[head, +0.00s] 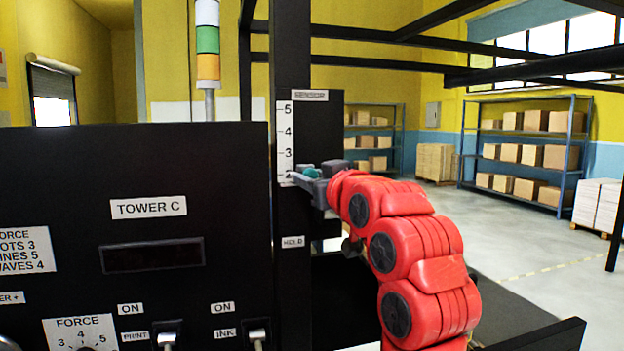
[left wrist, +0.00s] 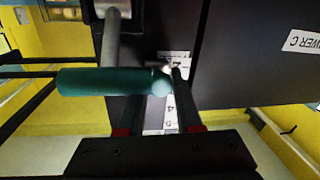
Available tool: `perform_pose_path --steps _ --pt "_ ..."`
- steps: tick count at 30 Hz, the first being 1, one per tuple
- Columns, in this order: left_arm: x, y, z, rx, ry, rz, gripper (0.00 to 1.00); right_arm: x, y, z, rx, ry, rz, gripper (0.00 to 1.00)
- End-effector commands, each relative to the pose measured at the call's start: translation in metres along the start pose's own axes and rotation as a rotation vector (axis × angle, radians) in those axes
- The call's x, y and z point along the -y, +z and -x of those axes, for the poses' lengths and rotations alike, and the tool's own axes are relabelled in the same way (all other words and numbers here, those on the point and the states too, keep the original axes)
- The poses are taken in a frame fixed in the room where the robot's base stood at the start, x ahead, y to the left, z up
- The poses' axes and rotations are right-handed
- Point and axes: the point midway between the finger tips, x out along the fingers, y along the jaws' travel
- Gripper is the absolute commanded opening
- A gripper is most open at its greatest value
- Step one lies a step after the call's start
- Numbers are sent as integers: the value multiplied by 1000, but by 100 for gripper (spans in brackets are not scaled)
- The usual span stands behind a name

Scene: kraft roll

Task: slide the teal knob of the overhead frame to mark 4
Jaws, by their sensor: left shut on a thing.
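The teal knob (head: 311,173) sits beside the white number scale (head: 286,140) on the black upright post, level with about mark 2. The scale reads 2 to 5 going up. My left gripper (head: 316,182), on the red arm, is shut on the knob and partly hides it. In the left wrist view the knob (left wrist: 100,82) is a teal cylinder lying across the fingers, with part of the scale (left wrist: 171,115) behind it. My right gripper is not in view.
A black TOWER C panel (head: 130,260) with dials and switches stands to the left of the post. A SENSOR label (head: 310,95) is above the scale and a HOLD label (head: 292,242) below. Black frame beams cross overhead. Shelves with boxes (head: 525,150) stand far back.

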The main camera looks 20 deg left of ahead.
Motion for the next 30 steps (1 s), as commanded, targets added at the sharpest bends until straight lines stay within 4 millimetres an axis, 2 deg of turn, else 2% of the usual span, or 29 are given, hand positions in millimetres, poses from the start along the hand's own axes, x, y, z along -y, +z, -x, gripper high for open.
perform_pose_path --steps 5,12,15,23,24,27,28,30 --pt "-3 -22 0 0 -2 1 0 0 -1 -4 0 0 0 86" --pt "-10 -74 0 -4 0 3 0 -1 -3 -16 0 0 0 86" --pt "-12 -80 0 -3 0 -1 0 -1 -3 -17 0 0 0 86" --pt "-12 -78 0 -3 -1 -1 0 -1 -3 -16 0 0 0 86" --pt "-12 -78 0 -3 -1 -1 41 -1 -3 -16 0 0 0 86" --pt "-12 -78 0 -2 0 -1 59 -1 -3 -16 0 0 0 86" --pt "-12 -78 0 -2 0 -1 62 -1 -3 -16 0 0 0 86" --pt "-12 -78 0 -2 0 -1 62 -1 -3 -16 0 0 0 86"
